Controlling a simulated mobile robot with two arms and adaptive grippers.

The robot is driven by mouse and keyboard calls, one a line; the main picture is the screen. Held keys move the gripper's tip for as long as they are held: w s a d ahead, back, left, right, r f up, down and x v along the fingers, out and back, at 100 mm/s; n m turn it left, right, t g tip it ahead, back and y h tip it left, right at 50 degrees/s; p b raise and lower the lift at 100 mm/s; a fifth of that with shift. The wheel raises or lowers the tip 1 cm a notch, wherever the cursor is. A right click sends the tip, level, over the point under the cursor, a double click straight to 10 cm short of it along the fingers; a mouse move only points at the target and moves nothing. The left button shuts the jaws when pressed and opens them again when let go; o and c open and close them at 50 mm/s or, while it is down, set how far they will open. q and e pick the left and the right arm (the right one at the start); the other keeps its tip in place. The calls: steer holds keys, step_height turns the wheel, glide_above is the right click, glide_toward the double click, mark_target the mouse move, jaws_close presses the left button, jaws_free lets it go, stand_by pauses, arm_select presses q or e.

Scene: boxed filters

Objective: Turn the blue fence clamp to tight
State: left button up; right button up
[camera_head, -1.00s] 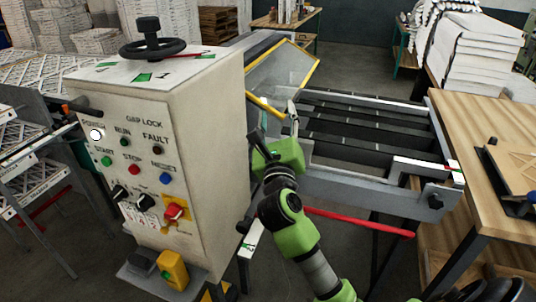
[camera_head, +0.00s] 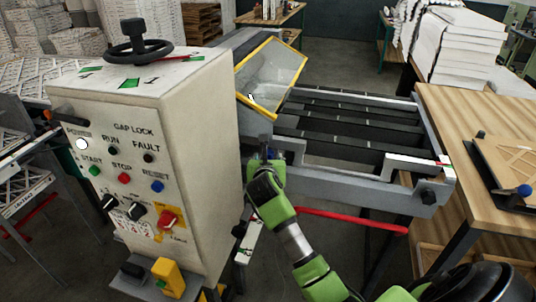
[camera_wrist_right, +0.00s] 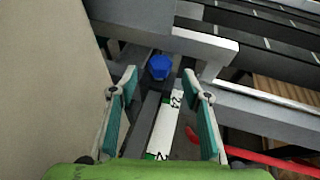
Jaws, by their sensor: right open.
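The knob is beyond the fingertips, and nothing is between the fingers. In the head view my right gripper (camera_head: 265,160) is beside the machine, right of the control cabinet. It hides its surroundings there, and I cannot make out this knob. My left gripper is not in view.
The control cabinet (camera_head: 190,130) with buttons and a handwheel stands close on the left. The machine frame (camera_head: 375,187) and a red bar (camera_head: 345,219) are close to my right arm. A wooden bench (camera_head: 445,130) holding a jig with another blue knob (camera_head: 524,190) stands at right.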

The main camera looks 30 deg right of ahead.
mark_target(268, 155)
steer(key=shift+x, duration=1.75)
steer(key=c, duration=1.1)
steer(key=shift+a+f+m+h+b, duration=0.1)
steer(key=shift+m+h+b, duration=0.2)
steer(key=shift+h+b, duration=0.1)
steer(key=m+g+b, duration=0.1)
steer(key=h+b, duration=0.1)
steer(key=b, duration=0.1)
steer(key=shift+w+a+f+m+g, duration=0.1)
steer(key=shift+w+a+m+g, duration=0.1)
steer(key=shift+m+g, duration=0.2)
steer(key=shift+m+h+b, duration=0.3)
steer(key=shift+h, duration=0.2)
steer(key=shift+r+g, duration=0.25)
steer(key=shift+g, duration=0.05)
steer(key=o, duration=1.1)
